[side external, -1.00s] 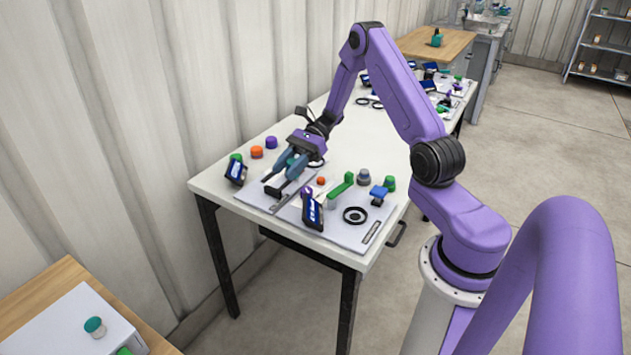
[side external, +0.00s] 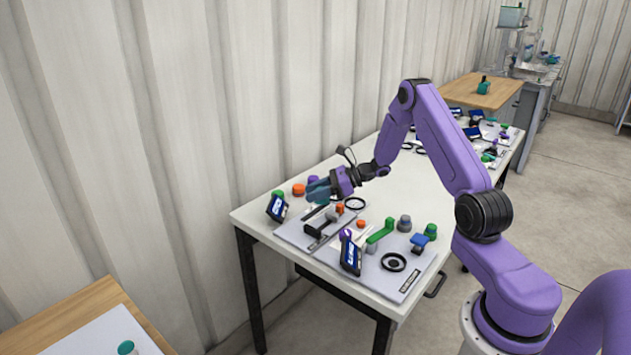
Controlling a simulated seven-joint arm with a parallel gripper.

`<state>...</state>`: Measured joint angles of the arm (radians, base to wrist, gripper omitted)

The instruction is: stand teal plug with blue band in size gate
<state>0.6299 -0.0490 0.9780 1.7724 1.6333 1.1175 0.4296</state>
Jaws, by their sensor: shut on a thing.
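My gripper (side external: 319,190) is level above the back left of the white table, its fingers pointing left. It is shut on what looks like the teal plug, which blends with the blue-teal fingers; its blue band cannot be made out. Below the gripper, a dark bracket with a slotted grey rail, seemingly the size gate (side external: 317,229), stands on a grey plate. The gripper is above and apart from it. Whether anything sits in the gate's slot is too small to tell.
Green (side external: 277,195), orange (side external: 298,189) and purple (side external: 312,180) plugs stand behind. The table's middle is mostly clear.

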